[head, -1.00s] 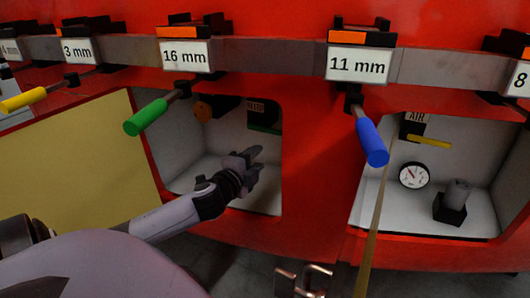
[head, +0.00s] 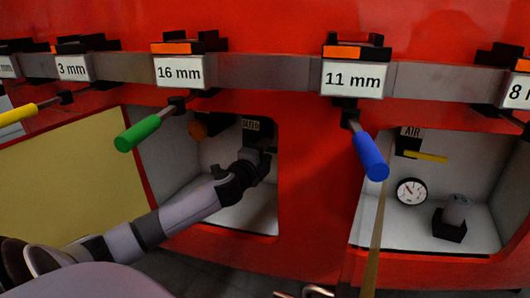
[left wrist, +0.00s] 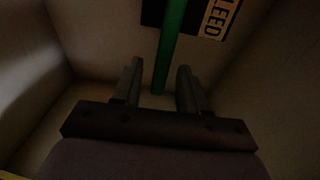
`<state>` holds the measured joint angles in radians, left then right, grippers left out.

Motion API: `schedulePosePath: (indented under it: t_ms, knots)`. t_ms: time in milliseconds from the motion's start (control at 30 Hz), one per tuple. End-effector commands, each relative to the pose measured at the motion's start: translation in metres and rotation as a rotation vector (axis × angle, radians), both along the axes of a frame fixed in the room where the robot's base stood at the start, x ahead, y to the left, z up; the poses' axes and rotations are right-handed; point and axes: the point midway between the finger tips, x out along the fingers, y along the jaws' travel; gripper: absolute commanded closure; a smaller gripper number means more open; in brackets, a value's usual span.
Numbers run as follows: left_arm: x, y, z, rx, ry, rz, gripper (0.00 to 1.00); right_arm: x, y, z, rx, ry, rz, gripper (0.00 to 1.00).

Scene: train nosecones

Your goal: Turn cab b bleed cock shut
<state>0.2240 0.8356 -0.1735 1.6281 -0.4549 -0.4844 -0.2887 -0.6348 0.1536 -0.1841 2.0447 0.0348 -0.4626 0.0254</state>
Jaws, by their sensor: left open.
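The bleed cock is in the left recess of the red nosecone, under a BLEED label (head: 250,124). Its green handle (left wrist: 173,45) shows in the left wrist view as a bar coming down from the top, between and beyond my fingertips. In the head view my gripper hides most of the handle. My left gripper (head: 262,158) is inside the recess, close to the label. It also shows in the left wrist view (left wrist: 160,80), with its two fingers apart and nothing clearly gripped. Whether a finger touches the handle, I cannot tell. My right gripper is not in view.
The recess walls (head: 165,155) close in around my left gripper. A green-handled tool (head: 138,133) and a blue-handled tool (head: 370,156) hang from the rail above. The right recess holds a yellow AIR handle (head: 425,156), a gauge (head: 411,191) and a grey knob (head: 457,210).

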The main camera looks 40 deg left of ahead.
Motion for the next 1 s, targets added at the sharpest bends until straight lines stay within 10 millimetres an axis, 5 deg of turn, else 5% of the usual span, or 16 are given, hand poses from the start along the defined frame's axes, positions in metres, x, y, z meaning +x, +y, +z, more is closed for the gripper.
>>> schedulePosePath:
  t_ms: [333, 467, 500, 1000]
  knots:
    - [0.0024, 0.0008, 0.0, 0.0, 0.0, 0.0, 0.57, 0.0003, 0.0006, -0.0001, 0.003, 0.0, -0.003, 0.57]
    - [0.0023, 0.0007, 0.0, 0.0, 0.0, 0.0, 0.96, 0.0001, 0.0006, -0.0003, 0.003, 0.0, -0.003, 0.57]
    - [0.0023, 0.0007, 0.0, 0.0, 0.0, 0.0, 1.0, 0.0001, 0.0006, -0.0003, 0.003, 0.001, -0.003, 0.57]
    - [0.0021, 0.0015, -0.0063, 0.085, 0.028, 0.001, 1.0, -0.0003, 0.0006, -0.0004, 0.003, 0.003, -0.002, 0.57]
